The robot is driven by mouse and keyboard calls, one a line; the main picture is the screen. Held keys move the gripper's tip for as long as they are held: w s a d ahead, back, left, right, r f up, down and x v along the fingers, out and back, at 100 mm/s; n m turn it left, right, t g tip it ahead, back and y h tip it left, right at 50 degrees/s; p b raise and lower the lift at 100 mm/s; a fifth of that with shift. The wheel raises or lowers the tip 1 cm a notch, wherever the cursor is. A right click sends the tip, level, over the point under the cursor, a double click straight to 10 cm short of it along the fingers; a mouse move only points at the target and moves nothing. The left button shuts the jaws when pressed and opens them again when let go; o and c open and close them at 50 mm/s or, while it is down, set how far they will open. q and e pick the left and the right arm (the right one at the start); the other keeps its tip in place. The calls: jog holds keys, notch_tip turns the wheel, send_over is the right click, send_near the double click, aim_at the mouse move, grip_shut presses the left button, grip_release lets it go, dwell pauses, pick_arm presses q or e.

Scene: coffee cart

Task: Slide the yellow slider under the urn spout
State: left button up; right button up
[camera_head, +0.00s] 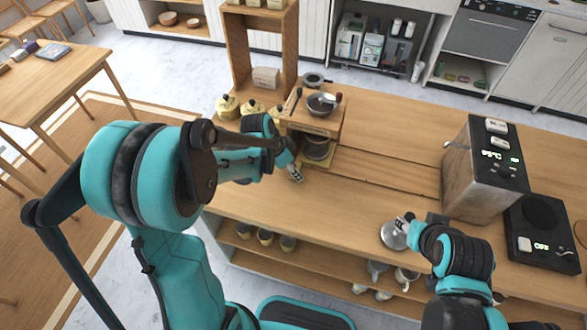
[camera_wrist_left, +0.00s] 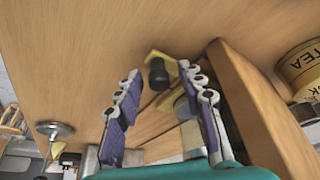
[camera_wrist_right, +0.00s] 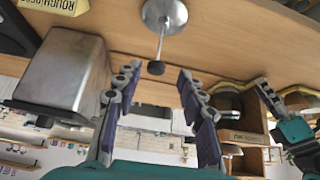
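The yellow slider (camera_head: 331,161) sits at the left end of the groove in the counter, below the small wooden stand, with a dark pot on it. In the left wrist view the slider (camera_wrist_left: 171,64) shows a black knob (camera_wrist_left: 158,76) between my left fingers. My left gripper (camera_head: 296,174) is open beside it; contact cannot be told. The metal urn (camera_head: 466,180) stands at the groove's right side, its small spout (camera_head: 450,144) facing left. My right gripper (camera_head: 404,222) is open, with a black-tipped rod on a round metal base (camera_wrist_right: 165,14) between or just beyond its fingers.
The wooden stand (camera_head: 318,118) holds a metal bowl (camera_head: 322,103) and stands close to my left gripper. Yellow tins (camera_head: 228,107) are left of it. A black scale-like unit (camera_head: 541,230) stands right of the urn. The counter along the groove (camera_head: 390,178) is clear.

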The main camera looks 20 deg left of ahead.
pick_arm(q)
grip_shut()
jog(key=d, duration=1.2)
jog(key=s+d, duration=0.1)
jog(key=d, duration=1.1)
jog(key=d+b, duration=0.1)
jog(key=d, duration=1.1)
jog(key=shift+s+d, duration=0.1)
jog(key=shift+s, duration=0.1)
jog(key=shift+o, duration=0.3)
grip_release()
jog(key=shift+d, duration=0.25)
jog(key=shift+a, duration=0.1)
